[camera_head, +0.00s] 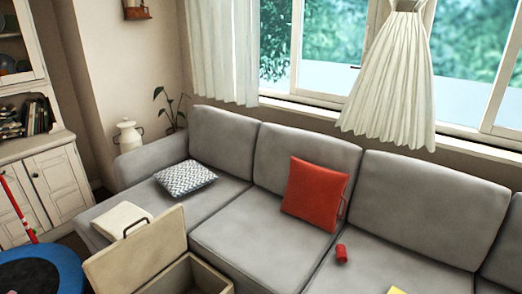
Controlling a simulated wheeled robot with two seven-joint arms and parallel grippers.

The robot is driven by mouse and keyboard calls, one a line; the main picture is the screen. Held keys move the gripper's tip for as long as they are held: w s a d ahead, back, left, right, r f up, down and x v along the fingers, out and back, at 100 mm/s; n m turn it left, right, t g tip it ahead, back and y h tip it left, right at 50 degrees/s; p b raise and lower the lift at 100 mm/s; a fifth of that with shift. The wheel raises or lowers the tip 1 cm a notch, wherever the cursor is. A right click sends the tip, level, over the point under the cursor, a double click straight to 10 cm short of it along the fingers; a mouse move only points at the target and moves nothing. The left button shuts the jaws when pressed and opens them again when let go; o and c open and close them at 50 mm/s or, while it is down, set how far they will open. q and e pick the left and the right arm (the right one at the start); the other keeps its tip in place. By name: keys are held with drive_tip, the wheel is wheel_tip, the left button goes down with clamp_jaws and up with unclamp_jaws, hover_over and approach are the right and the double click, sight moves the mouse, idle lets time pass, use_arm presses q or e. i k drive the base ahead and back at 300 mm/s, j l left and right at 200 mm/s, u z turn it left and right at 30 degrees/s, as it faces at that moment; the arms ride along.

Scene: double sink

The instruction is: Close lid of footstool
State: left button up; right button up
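The footstool stands at the bottom, left of centre, in front of the sofa. Its beige lid (135,255) is open and tilted up. The box of the footstool (212,279) shows its inside edge at the right of the lid, and its lower part is cut off by the bottom of the frame. A thin black loop (136,222) shows at the lid's upper edge; I cannot tell whether it is a handle. Neither of my grippers shows.
A grey sofa (245,238) runs behind the footstool, with a red cushion (314,193), a patterned cushion (185,178) and a small red object (341,252) on it. A blue round trampoline-like thing (70,268) stands at the left, before a white cabinet (58,185).

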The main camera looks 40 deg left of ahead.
sight(122, 266)
drive_tip(key=u, duration=2.15)
drive_tip(key=i, duration=0.2)
drive_tip(key=j+u, duration=0.05)
